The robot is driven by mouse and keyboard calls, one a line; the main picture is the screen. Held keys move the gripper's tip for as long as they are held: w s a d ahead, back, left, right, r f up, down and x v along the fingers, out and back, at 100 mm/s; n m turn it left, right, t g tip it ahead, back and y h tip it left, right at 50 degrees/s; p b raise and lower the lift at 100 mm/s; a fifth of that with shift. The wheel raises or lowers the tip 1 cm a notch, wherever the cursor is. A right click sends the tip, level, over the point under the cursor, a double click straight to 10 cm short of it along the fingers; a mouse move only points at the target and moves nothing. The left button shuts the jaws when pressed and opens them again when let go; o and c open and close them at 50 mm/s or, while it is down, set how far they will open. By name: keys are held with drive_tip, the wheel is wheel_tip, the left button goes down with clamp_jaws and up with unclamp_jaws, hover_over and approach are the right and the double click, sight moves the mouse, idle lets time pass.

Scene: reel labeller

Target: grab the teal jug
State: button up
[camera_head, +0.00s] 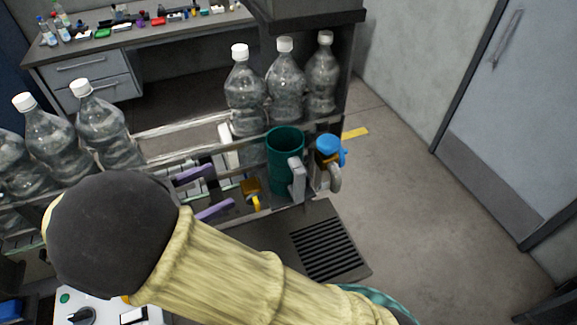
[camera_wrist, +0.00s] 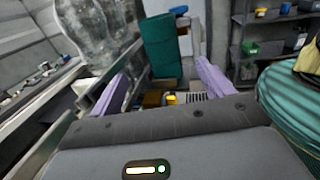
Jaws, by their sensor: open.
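The teal jug (camera_head: 283,160) stands upright on the machine's shelf, right of my gripper in the head view. Its grey handle is on its right side. In the wrist view the teal jug (camera_wrist: 161,46) shows beyond the fingertips, roughly between them. My gripper (camera_head: 212,190) has two purple fingers spread apart and nothing between them; my own arm hides the rest of it in the head view. In the wrist view my gripper (camera_wrist: 163,80) also shows both fingers wide apart. A gap lies between the fingertips and the jug.
A blue-topped container (camera_head: 329,150) with a grey handle stands close right of the jug. Several clear bottles (camera_head: 286,80) stand behind it, and more bottles (camera_head: 104,128) stand at the left. A small yellow part (camera_head: 251,190) lies between gripper and jug. Open floor lies right.

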sight(268, 162)
drive_tip(key=p+x, duration=0.3)
drive_tip(key=x, duration=0.8)
drive_tip(key=shift+w+d+p, duration=0.25)
drive_tip(key=shift+w+p, duration=0.1)
drive_tip(key=shift+d, duration=0.25)
drive_tip(key=shift+d, duration=0.1)
drive_tip(key=shift+w+d, duration=0.2)
drive_tip(key=x, duration=0.1)
drive_tip(key=p+x, duration=0.1)
drive_tip(key=x, duration=0.1)
drive_tip(key=p+x, duration=0.1)
drive_tip(key=shift+d+f, duration=0.4)
drive_tip(key=shift+a, duration=0.1)
drive_tip(key=c, duration=0.7)
